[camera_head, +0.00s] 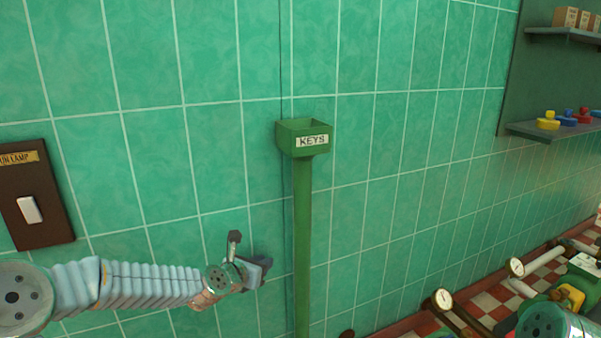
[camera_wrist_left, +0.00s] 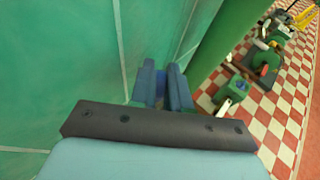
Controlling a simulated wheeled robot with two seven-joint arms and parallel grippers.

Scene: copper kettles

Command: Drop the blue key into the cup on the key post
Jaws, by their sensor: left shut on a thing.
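The key post (camera_head: 304,235) is a slim green upright in front of the tiled wall. Its cup (camera_head: 288,140) is a green open-topped box with a "KEYS" label, at the top of the post. My left gripper (camera_head: 262,266) is left of the post and well below the cup, apart from both. In the left wrist view, its two blue-grey fingers (camera_wrist_left: 162,84) are close together with a small dark blue piece, the blue key (camera_wrist_left: 161,83), between them. Most of the key is hidden by the fingers. The post (camera_wrist_left: 224,40) shows right of them. My right gripper is not seen.
A brown switch plate (camera_head: 40,208) is on the wall at left. Shelves with coloured objects (camera_head: 548,121) and boxes (camera_head: 566,17) are at upper right. Gauges (camera_head: 443,299) and pipes stand low at right over a red-and-white checked floor (camera_head: 487,302). The wall around the cup is clear.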

